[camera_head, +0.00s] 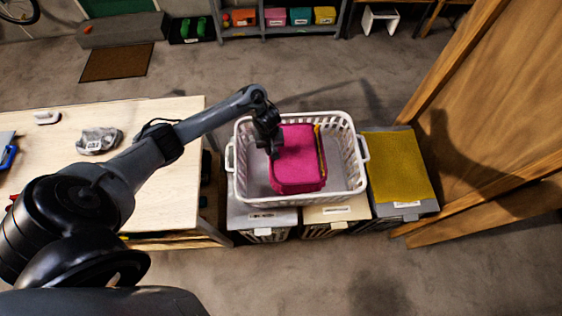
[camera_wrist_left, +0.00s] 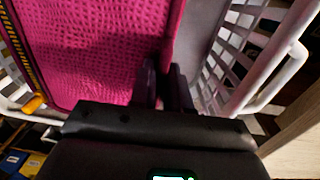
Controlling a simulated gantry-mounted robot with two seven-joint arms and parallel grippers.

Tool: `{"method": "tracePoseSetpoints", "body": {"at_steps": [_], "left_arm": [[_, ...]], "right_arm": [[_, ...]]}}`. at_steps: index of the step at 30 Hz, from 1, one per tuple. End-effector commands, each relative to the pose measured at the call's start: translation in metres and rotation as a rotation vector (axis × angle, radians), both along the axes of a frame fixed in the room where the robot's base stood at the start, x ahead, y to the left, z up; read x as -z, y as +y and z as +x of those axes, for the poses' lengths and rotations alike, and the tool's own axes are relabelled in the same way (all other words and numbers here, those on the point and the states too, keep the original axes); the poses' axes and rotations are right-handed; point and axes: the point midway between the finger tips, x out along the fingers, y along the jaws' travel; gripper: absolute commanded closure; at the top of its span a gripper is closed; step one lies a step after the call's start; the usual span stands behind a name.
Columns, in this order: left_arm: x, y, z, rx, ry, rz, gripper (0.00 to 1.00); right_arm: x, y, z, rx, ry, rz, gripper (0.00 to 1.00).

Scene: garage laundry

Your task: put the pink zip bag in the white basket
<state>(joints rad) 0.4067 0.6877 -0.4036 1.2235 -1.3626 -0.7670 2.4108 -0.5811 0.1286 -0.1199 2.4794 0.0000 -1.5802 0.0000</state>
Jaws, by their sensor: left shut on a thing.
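The pink zip bag (camera_head: 299,165) has a yellow zip strip along its right side in the head view. It shows inside the outline of the white basket (camera_head: 346,127), over its open top. I cannot tell whether it touches the basket floor. My left gripper (camera_head: 272,150) is at the bag's left edge and shut on it. In the left wrist view the fingers (camera_wrist_left: 166,88) pinch the edge of the bag (camera_wrist_left: 90,50), with the basket's slotted wall (camera_wrist_left: 232,60) close beside. My right gripper is not in view.
The basket stands on several lidded bins. A yellow cloth (camera_head: 398,165) covers the bin to the right. A pale wooden table (camera_head: 175,195) on the left holds a grey cloth (camera_head: 98,140). A wooden door (camera_head: 490,120) stands at the right.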

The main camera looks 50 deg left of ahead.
Motion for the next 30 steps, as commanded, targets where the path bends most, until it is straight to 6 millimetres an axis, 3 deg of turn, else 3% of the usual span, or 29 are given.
{"method": "tracePoseSetpoints", "body": {"at_steps": [4, 13, 21, 28, 29, 30], "left_arm": [[0.026, -0.001, 0.0, -0.001, 0.001, -0.001, 1.0], [0.043, -0.001, 0.001, -0.001, -0.002, -0.001, 1.0], [0.074, 0.0, 0.001, -0.001, -0.001, -0.001, 1.0], [0.075, 0.0, 0.001, 0.0, -0.002, 0.0, 1.0], [0.076, 0.0, 0.0, 0.0, 0.0, 0.0, 0.83], [0.076, 0.0, 0.0, 0.0, 0.0, 0.0, 0.77]], "right_arm": [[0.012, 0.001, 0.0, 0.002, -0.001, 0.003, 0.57], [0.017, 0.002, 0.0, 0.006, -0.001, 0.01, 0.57], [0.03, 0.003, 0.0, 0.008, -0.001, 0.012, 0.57], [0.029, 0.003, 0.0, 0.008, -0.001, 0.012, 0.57], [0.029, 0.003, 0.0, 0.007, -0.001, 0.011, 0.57], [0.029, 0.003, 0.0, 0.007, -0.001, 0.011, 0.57]]}}
